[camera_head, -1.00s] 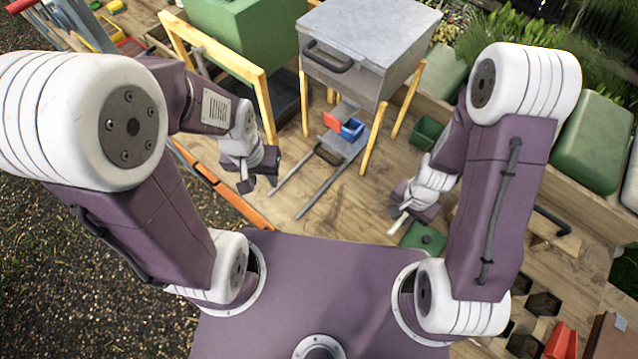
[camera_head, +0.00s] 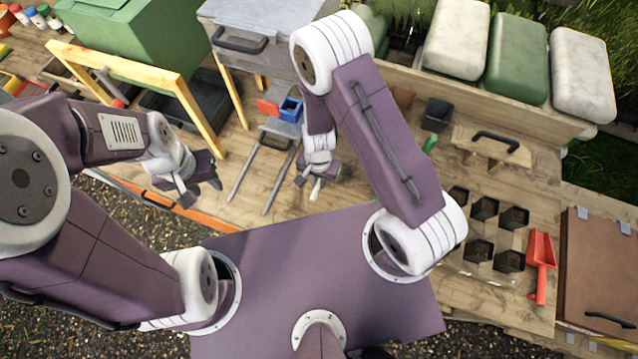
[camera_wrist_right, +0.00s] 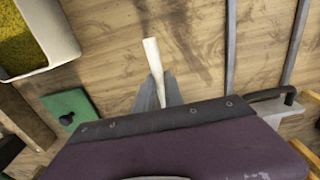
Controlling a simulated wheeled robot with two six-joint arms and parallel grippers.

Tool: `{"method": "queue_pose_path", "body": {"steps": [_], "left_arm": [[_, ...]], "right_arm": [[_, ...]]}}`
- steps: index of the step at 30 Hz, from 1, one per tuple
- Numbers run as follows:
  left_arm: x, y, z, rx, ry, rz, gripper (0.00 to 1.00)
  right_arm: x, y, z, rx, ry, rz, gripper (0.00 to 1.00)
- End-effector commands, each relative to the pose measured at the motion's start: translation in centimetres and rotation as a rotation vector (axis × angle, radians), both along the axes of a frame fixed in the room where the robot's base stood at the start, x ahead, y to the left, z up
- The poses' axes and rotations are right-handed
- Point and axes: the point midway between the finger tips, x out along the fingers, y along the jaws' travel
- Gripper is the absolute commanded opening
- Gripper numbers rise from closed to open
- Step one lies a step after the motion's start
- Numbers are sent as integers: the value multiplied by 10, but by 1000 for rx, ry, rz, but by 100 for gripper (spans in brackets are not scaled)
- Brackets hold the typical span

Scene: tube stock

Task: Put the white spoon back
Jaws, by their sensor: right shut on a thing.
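The white spoon (camera_head: 315,189) is in my right gripper (camera_head: 318,174), whose jaws are shut on it above the wooden bench top. In the right wrist view, a pale, slim length of the spoon (camera_wrist_right: 153,58) sticks out beyond the fingertips of the right gripper (camera_wrist_right: 158,92); the rest of it is hidden between the fingers. My left gripper (camera_head: 200,189) is at the left, near the bench's front edge, with its fingers apart and nothing seen between them.
Two grey rails (camera_head: 243,174) run along the bench left of my right gripper, below a grey lidded box (camera_head: 243,20). Red and blue bins (camera_head: 290,108) stand behind. At right are black pots (camera_head: 484,208) and a red scoop (camera_head: 541,262). A green lid (camera_wrist_right: 72,112) and white tray (camera_wrist_right: 40,80) lie nearby.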

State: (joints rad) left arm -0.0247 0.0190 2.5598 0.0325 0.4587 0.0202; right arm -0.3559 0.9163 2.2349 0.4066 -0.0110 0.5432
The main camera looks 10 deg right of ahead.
Motion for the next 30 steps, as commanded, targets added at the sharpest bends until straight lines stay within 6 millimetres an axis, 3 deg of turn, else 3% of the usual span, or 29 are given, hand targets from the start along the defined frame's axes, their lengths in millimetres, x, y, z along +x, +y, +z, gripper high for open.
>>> {"method": "queue_pose_path", "body": {"steps": [9,20,21,23,30], "left_arm": [[0,0,-46,0,1,0,36],[0,0,-45,0,0,0,36],[0,0,-44,0,0,0,36],[0,0,-43,0,0,0,36],[0,0,-43,0,0,0,36]], "right_arm": [[0,-1,-46,0,0,0,0],[0,-1,-45,0,0,0,0],[0,-1,-44,0,0,0,18],[0,-1,-43,0,0,0,34],[0,-1,-43,0,0,0,34]]}}
